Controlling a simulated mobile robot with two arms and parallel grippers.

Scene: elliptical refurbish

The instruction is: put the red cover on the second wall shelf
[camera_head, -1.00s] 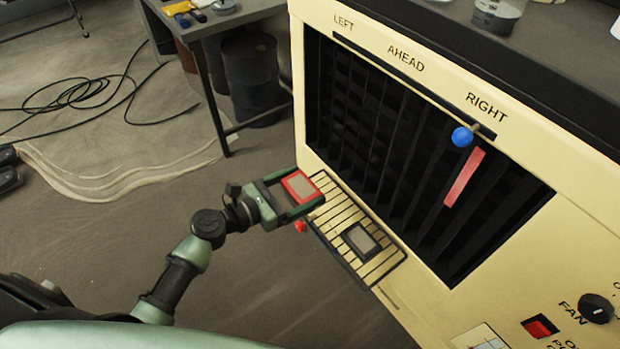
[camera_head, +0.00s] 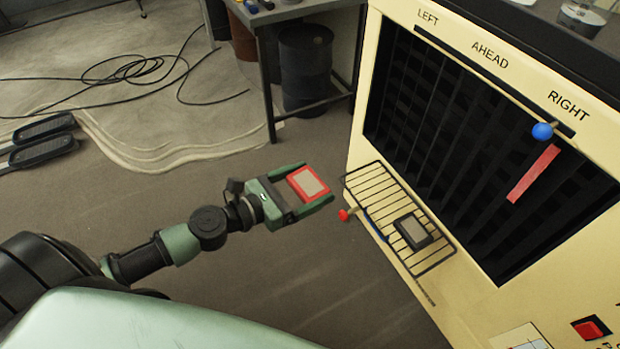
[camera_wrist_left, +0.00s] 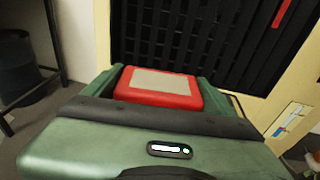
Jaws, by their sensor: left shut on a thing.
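The red cover (camera_head: 309,184), a small red block with a beige panel on top, is between the fingers of my left gripper (camera_head: 312,186). The gripper is shut on it and holds it in the air, left of the wire rack. The cover also shows in the left wrist view (camera_wrist_left: 158,87), between the green fingers, in front of the dark grille. A wire shelf (camera_head: 372,190) sticks out from the cream panel below the grille, with a dark-framed beige-topped block (camera_head: 413,231) on its near part. I cannot tell which shelf is the second one. My right gripper is not in view.
The cream machine (camera_head: 590,240) has a black slatted grille, a blue knob (camera_head: 542,132) and a red strip (camera_head: 534,173). A red ball knob (camera_head: 344,215) sits beside the wire shelf. A table (camera_head: 300,12) and a dark barrel (camera_head: 305,65) stand behind. The floor beneath the gripper is clear.

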